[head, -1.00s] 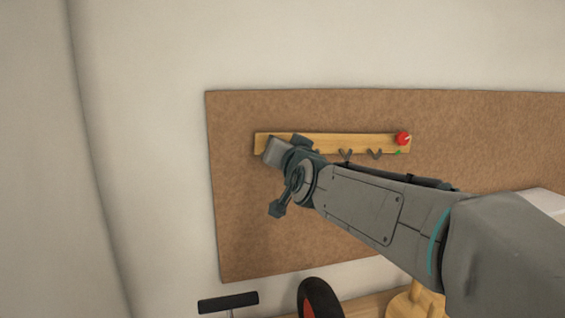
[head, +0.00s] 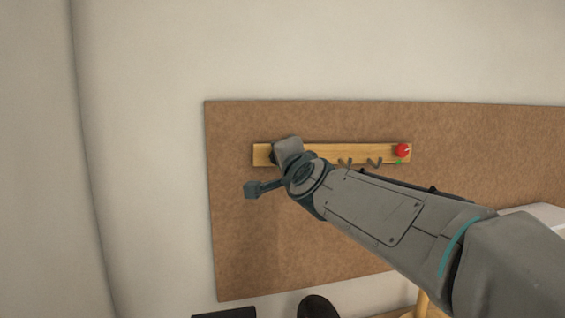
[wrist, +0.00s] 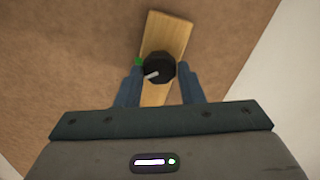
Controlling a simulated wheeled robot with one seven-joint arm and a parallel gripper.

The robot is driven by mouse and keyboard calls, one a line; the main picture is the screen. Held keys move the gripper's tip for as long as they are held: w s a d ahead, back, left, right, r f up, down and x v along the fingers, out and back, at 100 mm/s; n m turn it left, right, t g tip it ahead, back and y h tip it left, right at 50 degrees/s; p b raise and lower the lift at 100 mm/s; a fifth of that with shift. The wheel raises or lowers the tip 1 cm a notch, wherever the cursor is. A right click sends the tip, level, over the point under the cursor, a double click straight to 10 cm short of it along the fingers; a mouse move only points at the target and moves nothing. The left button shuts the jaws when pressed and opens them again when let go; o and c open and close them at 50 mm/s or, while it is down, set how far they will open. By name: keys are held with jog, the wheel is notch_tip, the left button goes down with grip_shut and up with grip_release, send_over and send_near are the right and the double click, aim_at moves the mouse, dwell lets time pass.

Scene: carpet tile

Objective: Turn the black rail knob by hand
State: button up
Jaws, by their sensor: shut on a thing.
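The black rail knob (wrist: 158,69) sits on the wooden rail near its end in the wrist view, with a pale pointer line aimed to the lower left. My gripper (wrist: 158,88) has a finger on each side of the knob and is shut on it. In the head view my gripper (head: 280,152) is at the left end of the wooden rail (head: 335,152) and mostly hides the knob; only a dark bit shows at its left.
A red knob (head: 402,150) with a green mark below it is at the rail's right end. Hooks (head: 374,162) hang under the rail. The rail is on a brown board (head: 480,150).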

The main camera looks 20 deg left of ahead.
jog(key=shift+m, duration=0.5)
jog(key=o, duration=1)
jog(key=shift+c, duration=0.2)
jog(key=b+v, duration=0.2)
jog(key=v, duration=1.1)
jog(key=shift+s, duration=0.4)
jog(key=shift+d, duration=0.15)
